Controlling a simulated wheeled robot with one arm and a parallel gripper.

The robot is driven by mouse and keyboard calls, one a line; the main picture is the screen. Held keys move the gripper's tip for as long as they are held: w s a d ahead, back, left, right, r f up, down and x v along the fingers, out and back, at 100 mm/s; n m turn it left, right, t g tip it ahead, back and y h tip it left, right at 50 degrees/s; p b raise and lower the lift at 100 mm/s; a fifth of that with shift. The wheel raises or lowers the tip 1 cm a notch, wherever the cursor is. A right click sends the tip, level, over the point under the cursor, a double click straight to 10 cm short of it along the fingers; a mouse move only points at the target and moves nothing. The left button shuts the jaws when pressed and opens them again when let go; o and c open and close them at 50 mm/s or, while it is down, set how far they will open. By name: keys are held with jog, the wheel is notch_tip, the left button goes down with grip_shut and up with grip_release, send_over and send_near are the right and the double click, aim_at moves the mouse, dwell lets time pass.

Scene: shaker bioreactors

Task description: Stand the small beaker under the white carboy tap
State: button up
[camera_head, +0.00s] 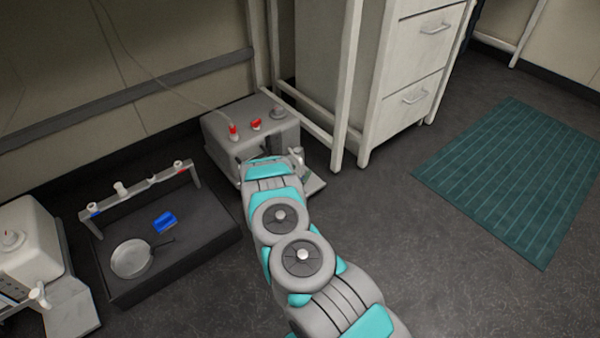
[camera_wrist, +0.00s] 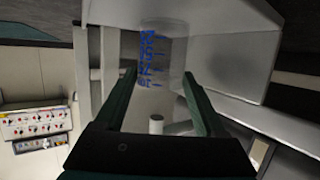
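In the wrist view a clear small beaker (camera_wrist: 160,75) with blue markings sits between the two dark green fingers of my gripper (camera_wrist: 160,85), which appear closed on its sides. In the head view my arm reaches to the pale grey carboy (camera_head: 240,125) with red caps at the back; the arm hides my gripper and most of the beaker there. A tap (camera_head: 298,153) and a low plate (camera_head: 315,186) show at that carboy's right front. A second, whiter carboy (camera_head: 30,240) with a tap (camera_head: 39,296) stands at the left edge. A small pale cylinder (camera_wrist: 156,124) shows near the beaker.
A dark tray (camera_head: 200,240) with a rail of small fittings (camera_head: 140,187), a blue item (camera_head: 165,221) and a round pale dish (camera_head: 131,257) lies between the carboys. A white drawer cabinet (camera_head: 415,75) and bench leg (camera_head: 347,90) stand right of the back carboy. Floor near the green mat (camera_head: 515,180) is clear.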

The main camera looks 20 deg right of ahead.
jog(key=o, duration=0.4)
jog(key=shift+c, duration=0.2)
